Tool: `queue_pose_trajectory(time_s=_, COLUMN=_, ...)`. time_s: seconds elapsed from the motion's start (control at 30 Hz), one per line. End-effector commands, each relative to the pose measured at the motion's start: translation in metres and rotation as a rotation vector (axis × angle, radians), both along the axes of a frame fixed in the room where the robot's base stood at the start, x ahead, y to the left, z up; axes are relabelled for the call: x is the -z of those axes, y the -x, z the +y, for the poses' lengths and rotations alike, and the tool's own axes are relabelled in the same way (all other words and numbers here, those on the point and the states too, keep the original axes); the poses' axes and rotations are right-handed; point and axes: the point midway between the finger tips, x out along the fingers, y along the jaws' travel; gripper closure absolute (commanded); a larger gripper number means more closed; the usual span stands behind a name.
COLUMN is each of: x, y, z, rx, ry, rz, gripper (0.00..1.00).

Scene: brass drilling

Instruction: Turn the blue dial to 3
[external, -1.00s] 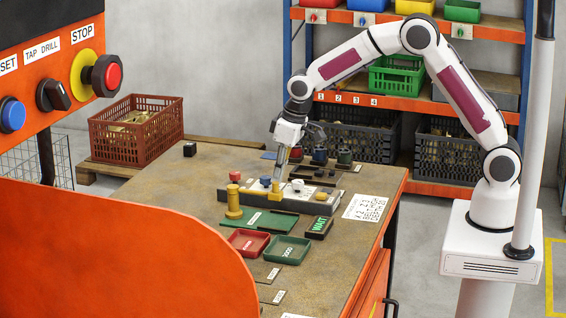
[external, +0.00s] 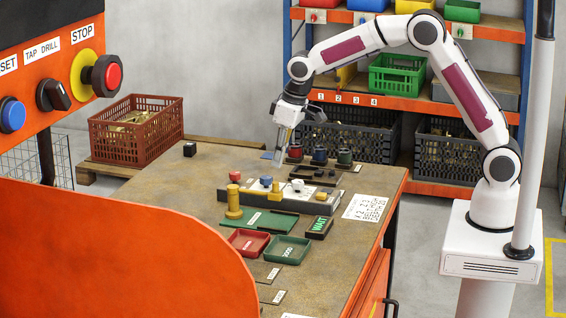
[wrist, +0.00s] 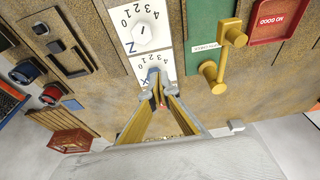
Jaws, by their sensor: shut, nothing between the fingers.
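The blue dial (external: 266,181) is on the long grey panel (external: 310,205) on the bench, between a red knob (external: 235,177) and a white dial (external: 297,185). In the wrist view, the blue dial (wrist: 154,74) is on the X scale, just beyond my fingertips and partly covered by them. The numbers 0 to 4 ring it; its setting is too small to read. The white dial (wrist: 142,35) is on the Z scale. My gripper (external: 281,164) points down above and behind the panel, shut and empty. The fingertips (wrist: 158,91) look apart from the dial.
Red and green trays (external: 287,250) lie nearer.

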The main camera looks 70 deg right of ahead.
Motion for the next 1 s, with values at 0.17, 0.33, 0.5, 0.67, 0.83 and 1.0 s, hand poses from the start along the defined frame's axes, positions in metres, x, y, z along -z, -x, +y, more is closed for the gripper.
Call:
queue_pose_trajectory(time_s=0.17, x=-0.009, y=0.000, z=0.000, rx=0.000, ry=0.000, rz=0.000, gripper=1.00)
queue_pose_trajectory(time_s=0.33, x=-0.010, y=0.000, z=0.000, rx=0.000, ry=0.000, rz=0.001, gripper=1.00)
queue_pose_trajectory(time_s=0.5, x=-0.010, y=0.000, z=0.000, rx=0.000, ry=0.000, rz=0.000, gripper=1.00)
queue_pose_trajectory(time_s=0.67, x=-0.014, y=-0.001, z=-0.011, rx=0.002, ry=0.000, rz=-0.001, gripper=1.00)
queue_pose_trajectory(time_s=0.83, x=-0.020, y=-0.002, z=-0.024, rx=0.001, ry=0.001, rz=-0.001, gripper=1.00)
queue_pose_trajectory(time_s=1.0, x=-0.020, y=-0.002, z=-0.025, rx=-0.001, ry=0.000, rz=0.000, gripper=1.00)
